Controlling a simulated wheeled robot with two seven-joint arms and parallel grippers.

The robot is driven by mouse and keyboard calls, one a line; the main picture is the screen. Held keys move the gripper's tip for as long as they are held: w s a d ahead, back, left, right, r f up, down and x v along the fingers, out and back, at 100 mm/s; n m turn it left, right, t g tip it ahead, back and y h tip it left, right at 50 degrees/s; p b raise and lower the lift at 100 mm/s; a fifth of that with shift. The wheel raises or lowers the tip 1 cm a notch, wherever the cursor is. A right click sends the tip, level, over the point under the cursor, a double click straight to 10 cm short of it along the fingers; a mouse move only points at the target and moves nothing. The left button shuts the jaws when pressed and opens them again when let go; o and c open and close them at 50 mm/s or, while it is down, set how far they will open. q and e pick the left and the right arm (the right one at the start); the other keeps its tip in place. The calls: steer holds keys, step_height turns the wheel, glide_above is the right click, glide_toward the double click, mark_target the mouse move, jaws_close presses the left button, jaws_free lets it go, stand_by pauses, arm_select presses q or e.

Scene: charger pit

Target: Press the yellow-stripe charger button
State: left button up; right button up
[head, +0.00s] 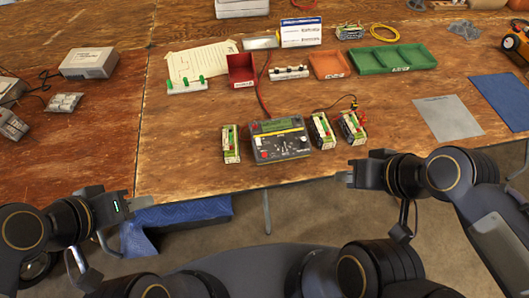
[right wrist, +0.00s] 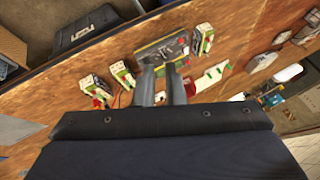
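The charger (head: 279,141) is a dark grey box with yellow along its edge, a green display strip, a red knob and small controls. It sits near the front edge of the wooden table. I cannot make out a separate yellow-striped button. In the right wrist view the charger (right wrist: 160,48) lies beyond my fingertips. My right gripper (head: 347,177) is off the table's front edge, right of the charger and apart from it. Its two fingers (right wrist: 161,75) show a gap with nothing held. My left gripper (head: 142,202) is low at the left, away from the charger; its finger gap is unclear.
Battery packs stand left (head: 231,144) and right (head: 322,131) of the charger, with another (head: 352,127) further right. Behind are a red bin (head: 241,71), an orange tray (head: 329,65) and a green tray (head: 393,59). A red cable runs behind the charger. A grey sheet (head: 446,118) lies right.

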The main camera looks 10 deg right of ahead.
jaws_close()
stand_by(1.4)
